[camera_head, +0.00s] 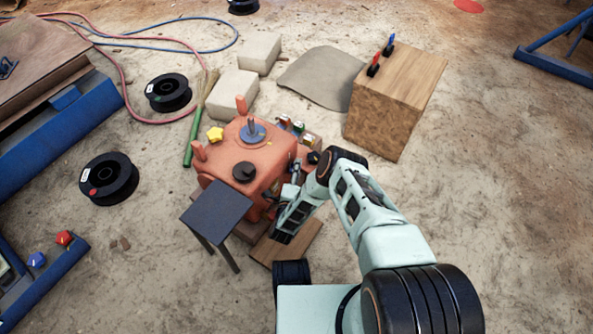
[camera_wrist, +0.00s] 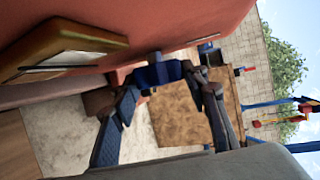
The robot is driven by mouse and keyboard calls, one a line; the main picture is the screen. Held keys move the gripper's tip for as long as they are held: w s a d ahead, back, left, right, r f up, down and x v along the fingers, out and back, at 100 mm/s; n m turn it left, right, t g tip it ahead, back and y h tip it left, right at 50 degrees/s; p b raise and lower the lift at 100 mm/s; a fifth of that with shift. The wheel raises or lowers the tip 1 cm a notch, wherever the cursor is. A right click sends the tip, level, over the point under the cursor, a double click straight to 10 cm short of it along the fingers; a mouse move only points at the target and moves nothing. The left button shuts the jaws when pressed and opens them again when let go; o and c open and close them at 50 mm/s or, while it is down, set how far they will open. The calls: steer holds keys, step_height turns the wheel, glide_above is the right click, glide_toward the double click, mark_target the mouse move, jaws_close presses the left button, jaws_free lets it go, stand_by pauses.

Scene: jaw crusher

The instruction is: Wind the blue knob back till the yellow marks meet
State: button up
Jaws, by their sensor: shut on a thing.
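The orange jaw crusher (camera_head: 232,155) stands near the middle of the head view, and its orange side fills the top of the wrist view. A blue knob (camera_wrist: 166,72) sticks out of that side. My gripper (camera_wrist: 164,82) is shut on the blue knob, one finger on each side. A small yellow spot shows by the knob; I cannot tell whether yellow marks line up. In the head view my gripper (camera_head: 294,182) is at the crusher's right side, and the arm hides much of the contact. A blue disc with an upright spindle (camera_head: 253,133) is on top.
A wooden block (camera_head: 397,95) stands behind right. Pale blocks (camera_head: 232,95) lie behind. The sandy floor at right is clear.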

steer(key=o, duration=1.2)
steer(key=shift+d, duration=0.15)
steer(key=shift+c, duration=0.2)
steer(key=v, duration=0.7)
steer(key=shift+s, duration=0.25)
